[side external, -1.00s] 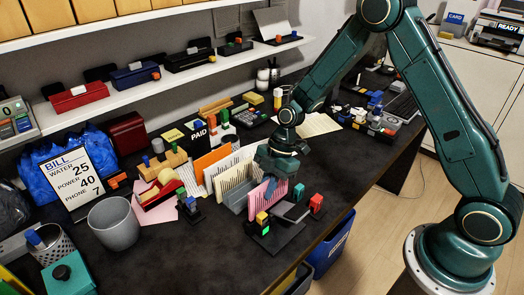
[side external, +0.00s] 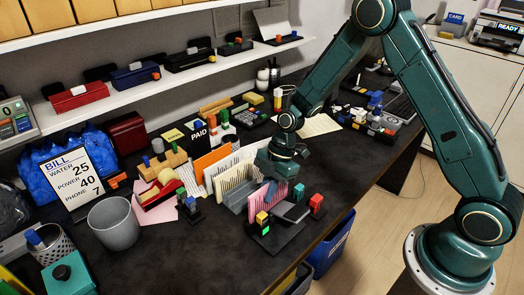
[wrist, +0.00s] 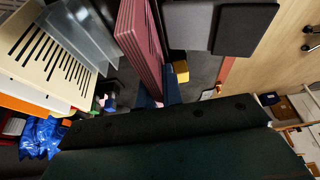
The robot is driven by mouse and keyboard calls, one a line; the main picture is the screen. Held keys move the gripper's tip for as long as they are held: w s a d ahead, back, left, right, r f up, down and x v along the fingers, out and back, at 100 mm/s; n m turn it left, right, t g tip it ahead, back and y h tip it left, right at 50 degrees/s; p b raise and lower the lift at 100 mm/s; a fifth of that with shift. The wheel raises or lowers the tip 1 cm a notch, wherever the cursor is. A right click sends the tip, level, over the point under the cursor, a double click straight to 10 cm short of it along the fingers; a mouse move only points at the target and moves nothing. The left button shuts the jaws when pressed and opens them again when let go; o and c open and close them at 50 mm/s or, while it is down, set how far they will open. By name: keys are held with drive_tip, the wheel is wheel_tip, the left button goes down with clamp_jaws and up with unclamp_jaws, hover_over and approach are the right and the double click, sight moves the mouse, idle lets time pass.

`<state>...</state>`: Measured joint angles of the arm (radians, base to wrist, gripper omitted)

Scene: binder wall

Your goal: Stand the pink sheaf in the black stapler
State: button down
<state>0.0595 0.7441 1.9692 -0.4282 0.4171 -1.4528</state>
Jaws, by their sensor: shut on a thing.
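The pink sheaf (side external: 259,198) stands upright at the front of the desk, beside the grey sorter with the cream sheaf. It also shows in the wrist view as a pink striped slab (wrist: 138,42). My gripper (side external: 271,188) is shut on it from above; the blue fingertips (wrist: 158,96) lie at its lower end in the wrist view. A dark, low stapler-like thing (side external: 293,212) sits just right of the sheaf, apart from it as far as I can tell; dark grey blocks (wrist: 243,28) show right of the sheaf in the wrist view. The sheaf's bottom edge is partly hidden.
A cream sheaf (side external: 235,177) and an orange folder (side external: 212,160) stand close behind on the left. Yellow, green and red blocks (side external: 316,203) stand near the front edge. A grey cup (side external: 113,224) is at left.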

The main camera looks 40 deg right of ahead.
drive_tip(key=shift+f, duration=0.6)
idle(0.3)
drive_tip(key=shift+f, duration=0.25)
drive_tip(key=shift+f, duration=0.45)
idle(0.5)
drive_tip(key=c, duration=1.5)
unclamp_jaws()
drive_tip(key=shift+s, duration=0.1)
drive_tip(key=shift+r, duration=0.1)
drive_tip(key=v, duration=1.3)
drive_tip(key=shift+d+r, duration=0.1)
drive_tip(key=shift+r, duration=0.05)
drive_tip(key=shift+d+r, duration=0.1)
drive_tip(key=shift+r, duration=0.05)
